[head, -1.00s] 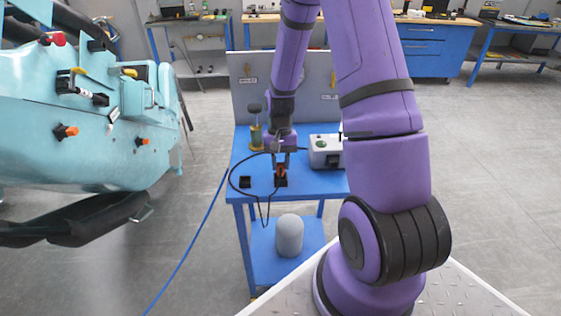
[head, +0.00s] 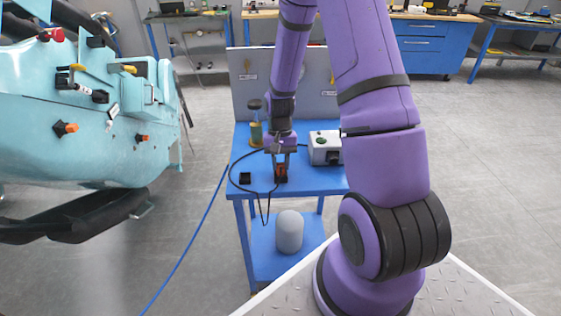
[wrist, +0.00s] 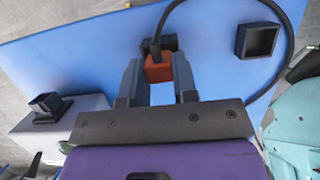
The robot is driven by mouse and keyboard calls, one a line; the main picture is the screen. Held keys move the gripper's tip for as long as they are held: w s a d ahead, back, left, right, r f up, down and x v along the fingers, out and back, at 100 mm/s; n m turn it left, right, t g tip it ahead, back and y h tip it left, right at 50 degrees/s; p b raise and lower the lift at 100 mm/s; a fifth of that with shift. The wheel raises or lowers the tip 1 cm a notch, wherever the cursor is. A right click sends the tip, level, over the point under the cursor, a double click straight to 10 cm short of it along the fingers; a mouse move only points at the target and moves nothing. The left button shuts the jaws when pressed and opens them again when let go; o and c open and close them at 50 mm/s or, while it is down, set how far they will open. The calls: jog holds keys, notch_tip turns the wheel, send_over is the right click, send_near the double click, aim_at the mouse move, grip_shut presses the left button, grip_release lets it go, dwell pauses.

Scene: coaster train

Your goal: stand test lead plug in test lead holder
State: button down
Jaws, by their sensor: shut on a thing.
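The orange test lead plug (head: 281,169) has a black cable at its end. It is between the fingers of my gripper (head: 281,164), which is shut on it. In the wrist view the plug (wrist: 158,70) shows between the fingertips of my gripper (wrist: 158,80). A square black holder (head: 281,180) is right at the plug on the blue table; it is partly hidden behind the plug in the wrist view (wrist: 170,42). I cannot tell whether the plug is inside it or just above. A second square black holder (head: 245,179) stands empty to the left; it also shows in the wrist view (wrist: 257,41).
The blue table (head: 315,182) also carries a light grey box (head: 322,146) on the right and a yellow-green spool (head: 256,134) at the back left. A grey upright panel (head: 246,95) backs it. The black cable loops over the left side.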

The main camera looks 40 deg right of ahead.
jog(key=shift+f, duration=0.45)
jog(key=c, duration=0.8)
grip_release()
jog(key=v, duration=1.1)
